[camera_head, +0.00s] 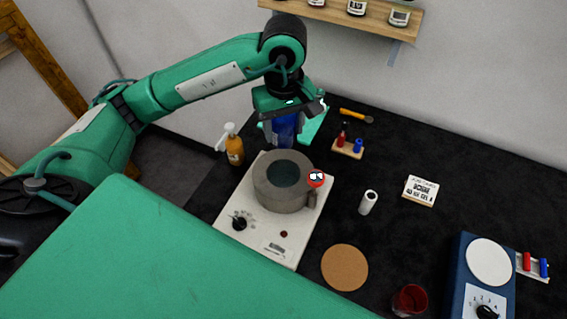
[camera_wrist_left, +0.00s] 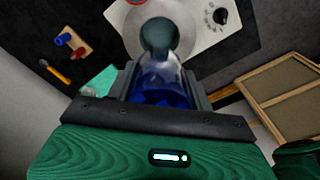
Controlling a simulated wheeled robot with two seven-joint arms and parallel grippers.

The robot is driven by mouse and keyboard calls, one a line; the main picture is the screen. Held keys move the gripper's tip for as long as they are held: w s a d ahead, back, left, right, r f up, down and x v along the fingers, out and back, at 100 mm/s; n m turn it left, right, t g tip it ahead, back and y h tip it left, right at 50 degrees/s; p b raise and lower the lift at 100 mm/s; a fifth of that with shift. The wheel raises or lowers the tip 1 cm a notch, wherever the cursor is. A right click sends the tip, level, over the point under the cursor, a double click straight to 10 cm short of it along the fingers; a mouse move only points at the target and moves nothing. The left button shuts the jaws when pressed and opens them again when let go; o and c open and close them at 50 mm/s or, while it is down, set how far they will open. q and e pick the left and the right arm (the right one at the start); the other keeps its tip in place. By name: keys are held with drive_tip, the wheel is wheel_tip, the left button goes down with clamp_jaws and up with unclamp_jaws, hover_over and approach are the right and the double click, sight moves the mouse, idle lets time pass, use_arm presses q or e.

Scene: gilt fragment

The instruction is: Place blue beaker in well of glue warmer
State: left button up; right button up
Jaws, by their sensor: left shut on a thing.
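My left gripper (camera_head: 283,138) is shut on the blue beaker (camera_head: 285,127), clear glass with blue in its lower part. In the head view the beaker is at the back edge of the glue warmer (camera_head: 267,197), partly hidden by the gripper. The warmer is a grey round pot with a dark well, on a white base with a knob. In the left wrist view the beaker (camera_wrist_left: 163,85) is between the fingers (camera_wrist_left: 160,88), and its far end overlaps the warmer's well (camera_wrist_left: 160,38). I cannot tell its height above the warmer. My right gripper is not in view.
An amber pump bottle (camera_head: 235,150) stands left of the warmer. A small wooden rack (camera_head: 348,151) with red and blue pieces is at the back right. A white cylinder (camera_head: 368,202), a cork disc (camera_head: 344,267) and a red cup (camera_head: 409,300) lie to the right. A shelf hangs above.

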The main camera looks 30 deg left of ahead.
use_arm(q)
wheel_tip(320, 180, down, 14)
drive_tip(key=p, duration=0.3)
drive_tip(key=shift+p, duration=0.4)
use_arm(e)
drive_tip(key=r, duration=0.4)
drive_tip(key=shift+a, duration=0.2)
use_arm(q)
drive_tip(key=shift+f+b, duration=0.35)
drive_tip(key=shift+b, duration=0.1)
drive_tip(key=shift+f+b, duration=0.3)
drive_tip(key=shift+b, duration=0.15)
drive_tip(key=o, duration=1)
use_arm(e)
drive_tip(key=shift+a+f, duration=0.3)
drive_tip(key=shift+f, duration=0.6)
use_arm(q)
drive_tip(key=shift+r, duration=0.1)
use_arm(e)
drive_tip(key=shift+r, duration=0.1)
